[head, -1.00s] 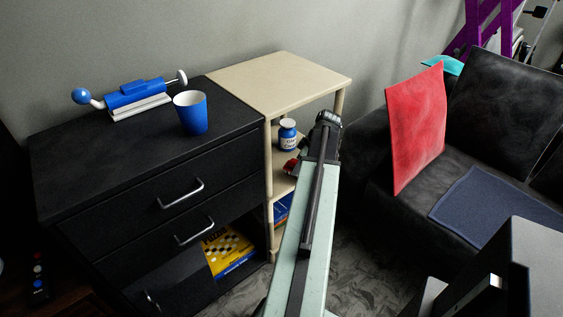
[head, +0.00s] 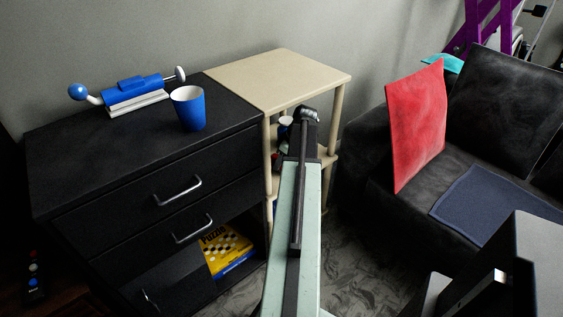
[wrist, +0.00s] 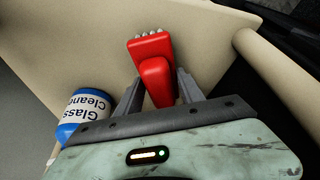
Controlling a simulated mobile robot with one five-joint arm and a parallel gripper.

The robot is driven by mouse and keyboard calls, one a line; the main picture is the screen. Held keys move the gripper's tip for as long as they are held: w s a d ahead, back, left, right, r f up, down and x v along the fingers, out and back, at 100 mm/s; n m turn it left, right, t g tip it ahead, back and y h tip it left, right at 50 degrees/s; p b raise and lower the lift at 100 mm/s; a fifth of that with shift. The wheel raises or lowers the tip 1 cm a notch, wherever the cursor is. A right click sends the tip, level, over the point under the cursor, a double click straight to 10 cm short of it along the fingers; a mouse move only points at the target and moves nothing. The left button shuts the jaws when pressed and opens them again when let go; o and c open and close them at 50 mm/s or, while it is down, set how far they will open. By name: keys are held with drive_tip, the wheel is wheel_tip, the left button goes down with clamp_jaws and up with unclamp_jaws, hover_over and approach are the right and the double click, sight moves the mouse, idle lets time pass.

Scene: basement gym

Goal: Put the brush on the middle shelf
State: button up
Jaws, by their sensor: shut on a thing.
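The red brush (wrist: 155,75) is in my gripper (wrist: 158,88), its handle between the two fingers and its pale bristle tips pointing away from my wrist. In the wrist view a beige board (wrist: 80,35) of the shelf unit lies behind the brush; I cannot tell whether they touch. The beige shelf unit (head: 290,73) stands beside the black drawer cabinet in the head view. My arm hides most of its middle shelf, and the brush and fingers are not clearly visible there.
A glass cleaner bottle (wrist: 82,112) stands close beside my gripper; part of it shows in the head view (head: 285,121). A beige post (wrist: 275,75) is on the other side. The black cabinet (head: 150,165) bears a blue cup (head: 190,110). A black sofa (head: 365,165) is at right.

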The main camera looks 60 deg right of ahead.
drive_tip(key=o, duration=1.3)
drive_tip(key=shift+f, duration=0.15)
drive_tip(key=shift+r, duration=0.25)
drive_tip(key=shift+s+r+p, duration=0.15)
drive_tip(key=shift+r+p, duration=0.4)
drive_tip(key=shift+p, duration=0.25)
drive_tip(key=s, duration=0.8)
drive_tip(key=s+d, duration=0.1)
drive_tip(key=s, duration=0.3)
drive_tip(key=shift+s, duration=0.1)
drive_tip(key=shift+a+f, duration=0.1)
